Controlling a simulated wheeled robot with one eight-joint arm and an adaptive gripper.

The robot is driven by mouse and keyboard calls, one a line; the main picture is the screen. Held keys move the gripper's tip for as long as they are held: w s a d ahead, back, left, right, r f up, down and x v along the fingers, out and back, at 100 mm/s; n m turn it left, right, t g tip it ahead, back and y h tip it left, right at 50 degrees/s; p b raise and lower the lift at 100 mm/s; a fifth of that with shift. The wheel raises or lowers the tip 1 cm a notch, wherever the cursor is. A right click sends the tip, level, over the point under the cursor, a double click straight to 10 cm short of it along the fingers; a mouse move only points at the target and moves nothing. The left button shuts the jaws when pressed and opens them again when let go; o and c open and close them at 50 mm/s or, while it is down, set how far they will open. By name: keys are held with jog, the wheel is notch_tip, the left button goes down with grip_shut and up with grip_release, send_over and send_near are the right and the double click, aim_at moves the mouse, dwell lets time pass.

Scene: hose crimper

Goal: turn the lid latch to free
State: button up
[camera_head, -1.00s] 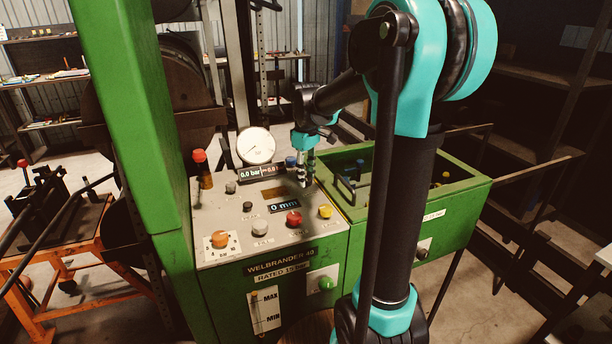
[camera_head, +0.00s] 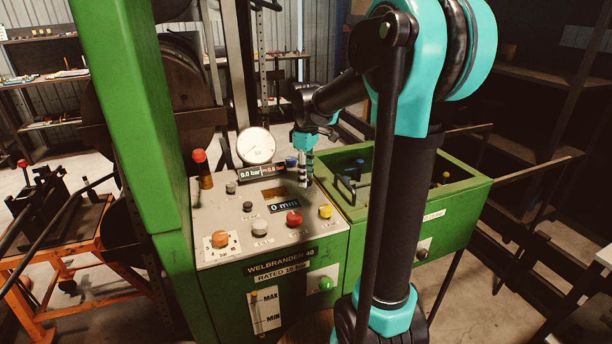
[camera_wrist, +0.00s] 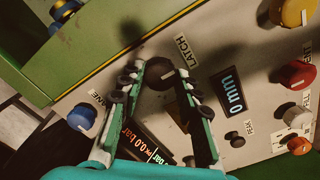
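The lid latch is a round black knob (camera_wrist: 157,74) beside the LATCH label (camera_wrist: 186,52) on the pale control panel. A light mark shows on its face. My gripper (camera_wrist: 160,68) is over the panel with its two green fingers spread, one on each side of the knob. Whether the black pads touch the knob I cannot tell. In the head view my gripper (camera_head: 304,172) points down at the panel's back right, and it hides the knob there.
Close by are a blue knob (camera_wrist: 81,117), the 0 mm display (camera_wrist: 228,92), a red button (camera_wrist: 297,75) and a yellow button (camera_wrist: 292,12). A pressure gauge (camera_head: 256,146) stands behind the panel. A green open bin (camera_head: 463,197) is to the right.

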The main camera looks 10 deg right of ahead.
jog(key=o, duration=0.3)
jog(key=shift+o, duration=0.2)
notch_tip(320, 180, up, 12)
dwell(0.4)
